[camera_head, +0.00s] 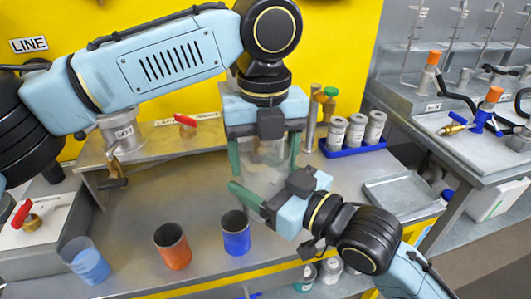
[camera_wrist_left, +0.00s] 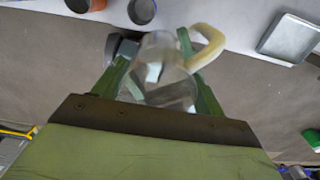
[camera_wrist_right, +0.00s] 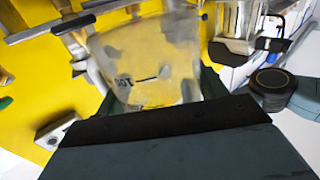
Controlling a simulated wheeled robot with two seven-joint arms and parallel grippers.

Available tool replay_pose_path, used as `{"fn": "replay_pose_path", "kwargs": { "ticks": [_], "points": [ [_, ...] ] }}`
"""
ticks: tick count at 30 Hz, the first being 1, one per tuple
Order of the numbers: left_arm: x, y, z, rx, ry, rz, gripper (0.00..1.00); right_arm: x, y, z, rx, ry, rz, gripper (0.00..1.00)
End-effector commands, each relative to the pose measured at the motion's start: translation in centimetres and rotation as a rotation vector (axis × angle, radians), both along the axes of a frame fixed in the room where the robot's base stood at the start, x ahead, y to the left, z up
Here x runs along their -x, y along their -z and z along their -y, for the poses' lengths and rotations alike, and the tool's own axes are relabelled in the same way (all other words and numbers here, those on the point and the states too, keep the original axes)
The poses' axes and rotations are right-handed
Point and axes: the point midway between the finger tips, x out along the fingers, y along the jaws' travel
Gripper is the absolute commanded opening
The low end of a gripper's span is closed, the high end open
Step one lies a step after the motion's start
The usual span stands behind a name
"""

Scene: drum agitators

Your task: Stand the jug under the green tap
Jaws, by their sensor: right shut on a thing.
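The clear jug (camera_head: 266,172) is upright over the bench, between my two grippers. It also shows in the left wrist view (camera_wrist_left: 160,72), with a cream handle on its right side, and large in the right wrist view (camera_wrist_right: 150,62). My left gripper (camera_head: 265,158) comes down over the jug, fingers spread wide on both sides of it. My right gripper (camera_head: 246,194) is shut on the jug from the front right; one of its fingers is mostly hidden. The green tap (camera_head: 330,95) is at the back, right of my left gripper. Whether the jug touches the bench is unclear.
A blue cup (camera_head: 236,238), an orange cup (camera_head: 172,251) and a pale blue cup (camera_head: 88,265) stand along the front edge. Lidded tins sit in a blue tray (camera_head: 352,150) at back right. A metal tray (camera_head: 400,197) lies right. Red-handled taps (camera_head: 185,121) are at left.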

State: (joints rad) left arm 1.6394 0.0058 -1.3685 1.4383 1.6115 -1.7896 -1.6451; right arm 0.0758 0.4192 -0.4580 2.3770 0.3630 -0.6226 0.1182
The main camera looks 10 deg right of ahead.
Motion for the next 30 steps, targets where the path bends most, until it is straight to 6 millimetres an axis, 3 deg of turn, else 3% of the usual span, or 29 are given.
{"fn": "replay_pose_path", "kwargs": {
  "ticks": [4,5,10,20,23,28,30],
  "points": [
    [0.2,0.0,0.4,0.010,0.007,-0.001,0.48,0.2,0.0,-0.3,-0.001,-0.008,-0.001,0.47],
    [0.2,-0.1,0.4,0.011,0.007,0.000,0.48,0.2,0.0,-0.3,-0.001,-0.008,-0.001,0.74],
    [0.2,-0.1,0.4,0.011,0.007,0.000,0.47,0.2,0.0,-0.3,-0.001,-0.007,-0.001,0.96],
    [0.1,0.0,0.3,0.008,0.005,-0.001,0.47,0.1,0.8,-0.1,-0.001,-0.005,-0.014,0.96],
    [0.1,0.0,0.3,0.008,0.005,-0.001,0.47,0.0,3.0,0.1,-0.004,-0.003,-0.053,0.96],
    [0.1,0.0,0.3,0.008,0.004,0.000,0.47,0.6,9.5,1.3,-0.018,-0.006,-0.161,0.96],
    [0.1,0.0,0.3,0.008,0.004,0.000,0.47,0.0,12.0,2.9,-0.028,0.016,-0.196,0.96]
  ]
}}
